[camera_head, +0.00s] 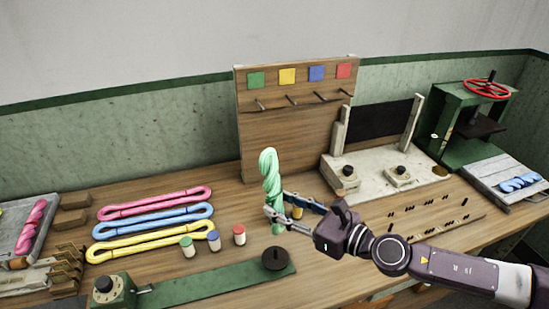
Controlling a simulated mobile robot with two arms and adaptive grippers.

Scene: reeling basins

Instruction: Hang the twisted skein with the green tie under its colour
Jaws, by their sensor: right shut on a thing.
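A mint-green twisted skein (269,172) stands upright in my right gripper (276,206), which is shut on its lower part. A tie on it cannot be made out. The skein is in front of the lower left part of a wooden board (300,135). A peg sits below each one; the peg under green (260,105) is leftmost. My left gripper is out of view.
Pink (155,203), blue (152,220) and yellow (150,241) loose skeins lie on the bench at left. Small capped jars (239,236) stand in front. A pale stand (385,180) and a green press (450,130) are at right. A pink twisted skein (31,226) lies far left.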

